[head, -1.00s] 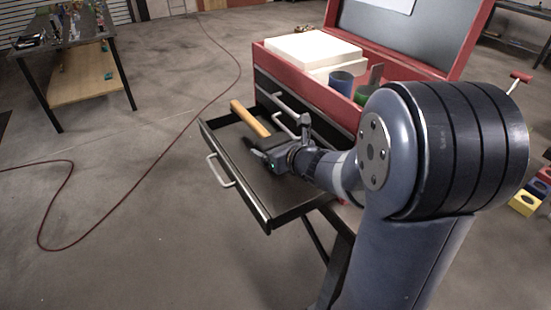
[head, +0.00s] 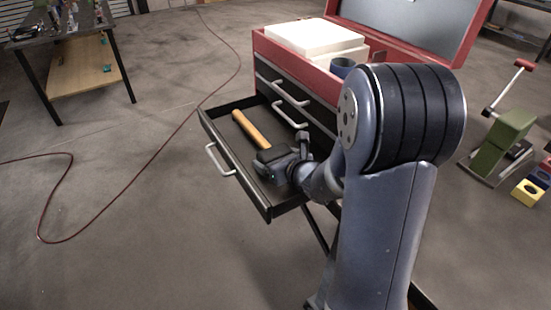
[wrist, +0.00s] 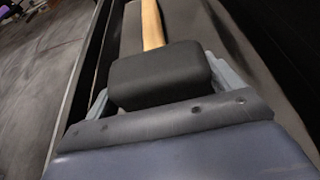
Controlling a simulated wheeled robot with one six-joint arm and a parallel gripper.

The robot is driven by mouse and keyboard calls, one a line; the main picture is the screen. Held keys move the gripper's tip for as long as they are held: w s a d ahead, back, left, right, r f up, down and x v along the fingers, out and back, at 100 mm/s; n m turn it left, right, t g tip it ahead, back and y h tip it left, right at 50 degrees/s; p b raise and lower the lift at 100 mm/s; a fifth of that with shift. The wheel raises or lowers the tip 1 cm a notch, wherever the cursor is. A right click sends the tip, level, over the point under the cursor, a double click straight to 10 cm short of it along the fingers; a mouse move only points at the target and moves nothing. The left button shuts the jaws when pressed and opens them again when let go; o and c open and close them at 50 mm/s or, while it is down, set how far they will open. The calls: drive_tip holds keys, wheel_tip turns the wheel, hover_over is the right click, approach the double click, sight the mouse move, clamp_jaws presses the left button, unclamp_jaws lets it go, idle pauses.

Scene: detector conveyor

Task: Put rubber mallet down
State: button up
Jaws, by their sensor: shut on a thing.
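The rubber mallet has a wooden handle (head: 251,129) and a black head that also shows in the wrist view (wrist: 160,75). My gripper (head: 270,158) is shut on the mallet's head, one finger on each side of it in the wrist view. The mallet is inside the open black drawer (head: 235,178) of the red tool chest (head: 262,42), with its handle pointing away from my gripper. The mallet looks low, close to the drawer's floor; I cannot tell whether it touches.
The drawer's front, with a silver handle (head: 219,160), stands out to the left. White blocks (head: 315,37) and a blue cylinder (head: 343,67) are in the chest's top. A red hose (head: 150,160) lies on the floor. A workbench (head: 75,65) stands far left.

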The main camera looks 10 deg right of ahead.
drive_tip(key=shift+f+b, duration=0.45)
drive_tip(key=shift+b, duration=0.15)
drive_tip(key=o, duration=1.2)
drive_tip(key=shift+r+p, duration=0.5)
drive_tip(key=shift+p, duration=0.2)
drive_tip(key=v, duration=1.2)
drive_tip(key=shift+s, duration=0.1)
